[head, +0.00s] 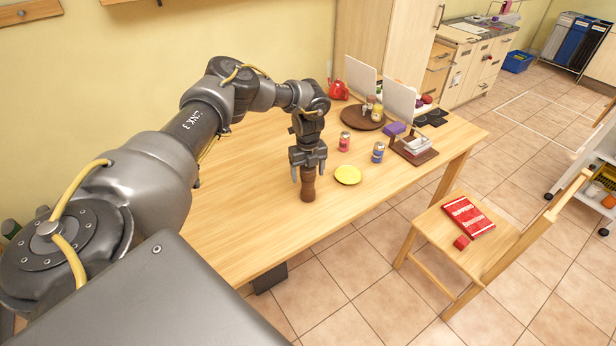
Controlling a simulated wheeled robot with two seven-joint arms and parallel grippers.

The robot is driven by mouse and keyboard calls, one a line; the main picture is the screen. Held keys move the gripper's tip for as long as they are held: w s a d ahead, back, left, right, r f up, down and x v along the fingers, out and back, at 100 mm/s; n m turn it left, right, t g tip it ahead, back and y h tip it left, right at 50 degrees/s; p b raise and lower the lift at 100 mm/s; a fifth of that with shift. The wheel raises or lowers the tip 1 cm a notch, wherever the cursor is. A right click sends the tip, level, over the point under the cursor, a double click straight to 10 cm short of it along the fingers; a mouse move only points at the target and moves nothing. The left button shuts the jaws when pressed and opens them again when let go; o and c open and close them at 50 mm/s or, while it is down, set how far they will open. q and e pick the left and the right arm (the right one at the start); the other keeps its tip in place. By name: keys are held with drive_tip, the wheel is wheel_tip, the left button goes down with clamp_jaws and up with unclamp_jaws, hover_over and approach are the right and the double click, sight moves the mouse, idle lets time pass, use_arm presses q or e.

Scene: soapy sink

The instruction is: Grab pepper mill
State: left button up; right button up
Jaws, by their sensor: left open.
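The pepper mill (308,190) is a brown turned wooden piece standing upright on the wooden table (240,225) near its front edge. My left gripper (308,172) points down right over it, with its open fingers on either side of the mill's upper part. The top of the mill is hidden by the gripper. I cannot tell whether the fingers touch it. My right gripper is not in view.
The table left of the mill is clear. A chair (440,225) stands at the right.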

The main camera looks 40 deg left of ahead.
use_arm(q)
drive_tip(key=shift+c, duration=0.4)
drive_tip(key=c, duration=1.5)
drive_tip(key=shift+r, duration=0.1)
